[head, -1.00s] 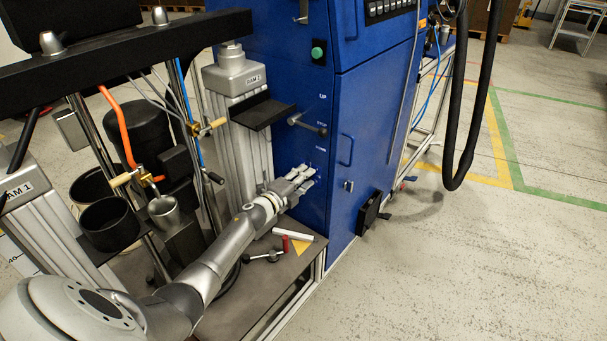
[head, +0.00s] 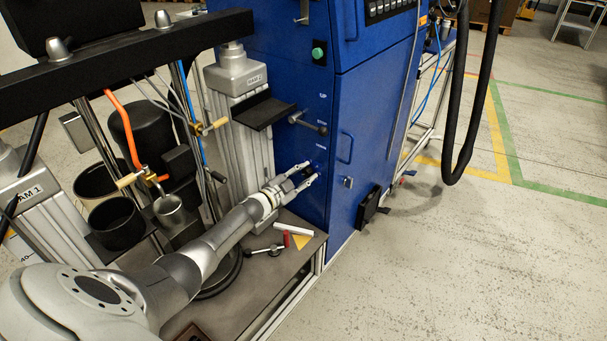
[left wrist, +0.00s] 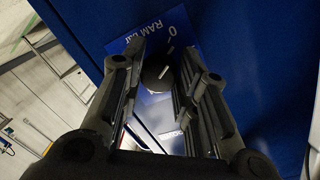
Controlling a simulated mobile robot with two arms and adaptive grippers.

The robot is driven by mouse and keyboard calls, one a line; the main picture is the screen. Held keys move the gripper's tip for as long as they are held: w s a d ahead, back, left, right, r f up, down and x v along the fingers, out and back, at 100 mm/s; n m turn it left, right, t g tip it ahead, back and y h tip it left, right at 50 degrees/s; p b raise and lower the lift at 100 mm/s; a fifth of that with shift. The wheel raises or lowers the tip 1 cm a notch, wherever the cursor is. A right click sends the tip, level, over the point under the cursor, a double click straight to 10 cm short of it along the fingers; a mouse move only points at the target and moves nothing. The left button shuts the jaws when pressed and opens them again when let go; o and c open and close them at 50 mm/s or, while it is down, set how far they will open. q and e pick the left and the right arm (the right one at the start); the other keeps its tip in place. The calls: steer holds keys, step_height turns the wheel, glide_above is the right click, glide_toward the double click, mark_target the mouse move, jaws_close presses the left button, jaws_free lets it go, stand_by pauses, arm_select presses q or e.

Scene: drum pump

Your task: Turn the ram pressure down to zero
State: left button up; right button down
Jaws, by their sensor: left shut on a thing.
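The ram pressure knob (left wrist: 157,78) is a dark round knob with a light pointer line. It sits on a blue plate (left wrist: 140,40) marked "RAM bar" and "0" in the left wrist view. My left gripper (head: 309,172) reaches the lower front of the blue cabinet (head: 300,200) in the head view. In the left wrist view its fingers (left wrist: 160,75) stand on both sides of the knob and are shut on it. The pointer line lies toward the "0" side; its exact setting is hard to read. My right gripper is not in view.
A lever handle (head: 308,123) with UP, STOP and DOWN marks is above the gripper. Loose tools with a red handle (head: 286,239) lie on the grey bench (head: 245,285) below. The ram column (head: 238,130) stands left.

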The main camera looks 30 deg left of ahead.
arm_select(q)
steer(key=shift+a+f+n, duration=0.1)
steer(key=shift+n, duration=1)
steer(key=shift+s, duration=0.1)
steer(key=o, duration=1)
steer(key=shift+s+a+r, duration=0.15)
steer(key=shift+s+a, duration=0.1)
steer(key=shift+s, duration=1.7)
steer(key=shift+s+a+r, duration=0.1)
steer(key=shift+s+a, duration=0.2)
steer(key=shift+s, duration=1.7)
steer(key=shift+s+a+r, duration=0.15)
steer(key=shift+s+a, duration=0.1)
steer(key=shift+s, duration=1.7)
